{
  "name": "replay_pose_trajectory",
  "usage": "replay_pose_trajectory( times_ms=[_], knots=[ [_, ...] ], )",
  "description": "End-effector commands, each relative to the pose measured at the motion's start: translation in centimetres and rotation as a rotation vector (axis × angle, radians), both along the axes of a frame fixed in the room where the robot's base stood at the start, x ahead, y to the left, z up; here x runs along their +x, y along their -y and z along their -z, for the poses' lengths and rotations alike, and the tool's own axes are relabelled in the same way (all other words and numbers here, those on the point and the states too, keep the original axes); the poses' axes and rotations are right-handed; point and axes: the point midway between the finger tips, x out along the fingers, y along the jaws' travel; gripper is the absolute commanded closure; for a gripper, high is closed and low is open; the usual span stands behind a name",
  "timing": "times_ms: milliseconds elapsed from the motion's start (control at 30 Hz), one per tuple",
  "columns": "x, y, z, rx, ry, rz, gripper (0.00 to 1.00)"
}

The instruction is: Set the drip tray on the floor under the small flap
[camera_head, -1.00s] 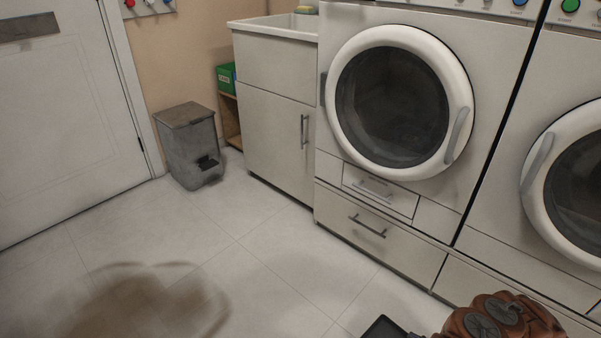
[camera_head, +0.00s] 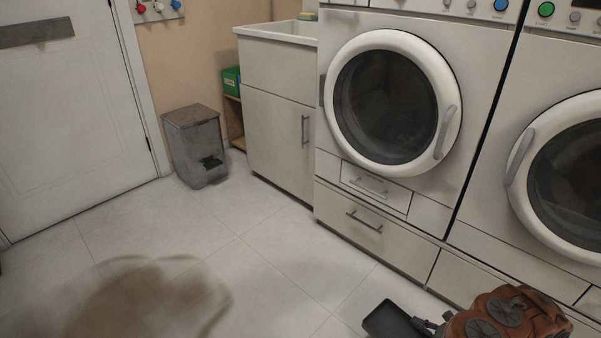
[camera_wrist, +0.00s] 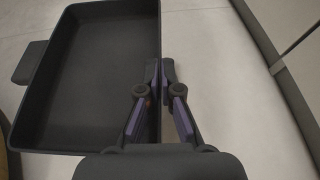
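The drip tray (camera_head: 388,319) is a black, shallow rectangular tray at the bottom of the head view. It fills the left half of the wrist view, empty, with its floor (camera_wrist: 95,95) showing. My gripper (camera_wrist: 160,75) is shut on the tray's right wall, one finger inside and one outside. In the head view my gripper (camera_head: 425,325) is at the tray's right side. The small flap (camera_head: 379,193) is a pale panel with a bar handle, below the left machine's round door. It looks closed. The tray is in front of the machine, apart from it.
A wider drawer front (camera_head: 375,235) with a handle lies below the flap. A second machine (camera_head: 480,220) stands to the right. A sink cabinet (camera_head: 275,130) and a grey pedal bin (camera_head: 195,145) stand left. The tiled floor (camera_head: 270,255) before the machine is clear.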

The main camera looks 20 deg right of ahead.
Motion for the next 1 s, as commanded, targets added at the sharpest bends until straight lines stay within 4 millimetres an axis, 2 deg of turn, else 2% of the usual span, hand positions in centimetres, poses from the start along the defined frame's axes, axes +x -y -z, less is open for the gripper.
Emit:
replay_pose_trajectory(
  times_ms=[300,533,833,1000],
  knots=[
    [7.8,1.4,-6.4,-0.002,0.004,0.035,1.00],
    [13.5,1.2,-11.8,-0.003,0.005,0.066,1.00],
    [19.8,-0.6,-19.0,-0.002,0.006,0.100,1.00],
    [22.8,-2.4,-23.0,-0.004,0.003,0.116,1.00]
  ],
)
